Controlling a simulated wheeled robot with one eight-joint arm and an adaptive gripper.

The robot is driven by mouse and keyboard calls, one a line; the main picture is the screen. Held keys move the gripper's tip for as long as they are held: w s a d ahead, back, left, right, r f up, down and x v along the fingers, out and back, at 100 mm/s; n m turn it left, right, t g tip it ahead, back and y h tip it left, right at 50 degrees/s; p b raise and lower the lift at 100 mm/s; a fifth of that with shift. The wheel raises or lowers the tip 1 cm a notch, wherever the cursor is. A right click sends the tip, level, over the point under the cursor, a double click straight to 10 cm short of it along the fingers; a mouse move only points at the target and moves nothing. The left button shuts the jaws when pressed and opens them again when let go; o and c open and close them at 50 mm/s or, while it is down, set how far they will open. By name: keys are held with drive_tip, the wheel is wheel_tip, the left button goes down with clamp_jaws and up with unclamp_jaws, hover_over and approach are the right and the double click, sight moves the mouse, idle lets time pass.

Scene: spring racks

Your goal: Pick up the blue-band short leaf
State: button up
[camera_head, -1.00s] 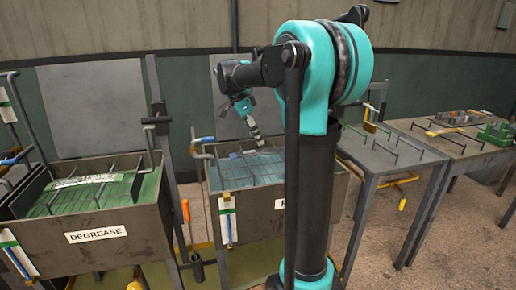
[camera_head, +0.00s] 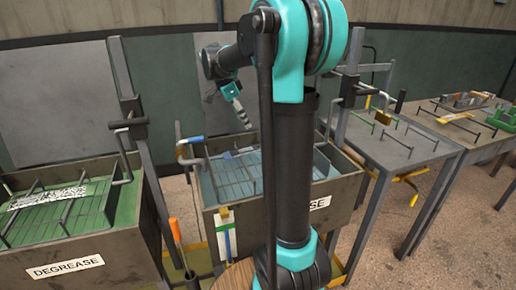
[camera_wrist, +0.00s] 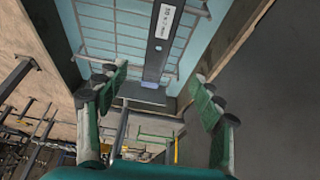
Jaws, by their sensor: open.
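In the wrist view a dark flat leaf (camera_wrist: 157,50) with a white printed label lies over the pale blue slatted grid of a tank. A bluish patch shows at its lower end, perhaps its band. My gripper (camera_wrist: 163,98) is open and empty, its green-padded fingers on either side of the view, with the leaf's end showing between and beyond them. In the head view my gripper (camera_head: 242,115) points down above the back of the middle tank (camera_head: 336,188). A small bluish piece inside that tank is too small to identify.
A second tank (camera_head: 110,245), labelled DEGREASE, with a green grid stands at left. Rack bars and an upright post flank the middle tank. A grey table (camera_head: 390,150) with thin bars stands to the right, and a wooden bench (camera_head: 440,118) beyond it.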

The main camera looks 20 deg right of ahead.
hover_over(258, 147)
drive_tip(key=a, duration=0.3)
wheel_tip(258, 147, down, 8)
drive_tip(key=shift+d+r, duration=0.1)
drive_tip(key=shift+r, duration=0.05)
drive_tip(key=shift+d+x, duration=0.2)
drive_tip(key=shift+x, duration=2.55)
drive_tip(key=shift+r, duration=0.15)
clamp_jaws()
